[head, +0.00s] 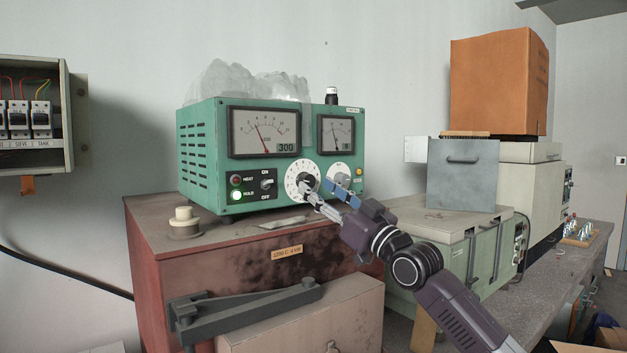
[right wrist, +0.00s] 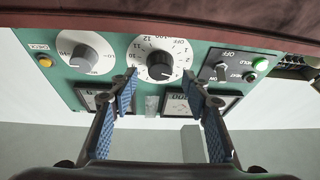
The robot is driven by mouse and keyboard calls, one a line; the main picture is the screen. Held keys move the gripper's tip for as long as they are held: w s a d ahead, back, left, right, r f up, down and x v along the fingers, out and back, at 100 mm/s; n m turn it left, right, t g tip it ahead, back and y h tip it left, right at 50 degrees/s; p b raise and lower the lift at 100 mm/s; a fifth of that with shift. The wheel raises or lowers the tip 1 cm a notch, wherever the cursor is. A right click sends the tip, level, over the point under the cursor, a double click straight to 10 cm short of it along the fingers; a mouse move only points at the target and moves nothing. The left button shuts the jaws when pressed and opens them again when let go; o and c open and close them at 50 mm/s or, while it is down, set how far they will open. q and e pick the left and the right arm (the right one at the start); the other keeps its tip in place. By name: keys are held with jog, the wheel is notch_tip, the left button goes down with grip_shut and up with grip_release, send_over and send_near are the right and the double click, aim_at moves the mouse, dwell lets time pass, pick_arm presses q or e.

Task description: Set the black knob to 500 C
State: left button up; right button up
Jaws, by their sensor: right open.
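The black knob (right wrist: 160,66) sits at the centre of a white numbered dial (head: 293,178) on the front of a green control unit (head: 205,150). My right gripper (head: 317,186) is in front of the dial, open, partly covering the knob in the head view. In the right wrist view, which is upside down, its blue-padded fingers (right wrist: 160,76) stand apart, one towards each side of the knob. I cannot tell whether they touch it. My left gripper is out of view.
A second, grey knob (right wrist: 87,52) is close beside the dial, with a yellow button (right wrist: 45,61). On the other side are an ON/OFF toggle (head: 267,184), a heat lamp (head: 235,180) and a lit green hold lamp (head: 236,196). The unit stands on a red cabinet (head: 150,240).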

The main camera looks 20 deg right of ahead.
aim_at(307, 181)
jog(key=shift+x, duration=1.05)
jog(key=shift+w+a+f, duration=0.1)
jog(key=shift+w, duration=0.1)
jog(key=c, duration=1.1)
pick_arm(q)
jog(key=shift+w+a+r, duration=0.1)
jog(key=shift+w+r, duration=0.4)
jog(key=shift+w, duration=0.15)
pick_arm(e)
jog(key=shift+c, duration=0.3)
pick_arm(q)
jog(key=shift+p, duration=0.35)
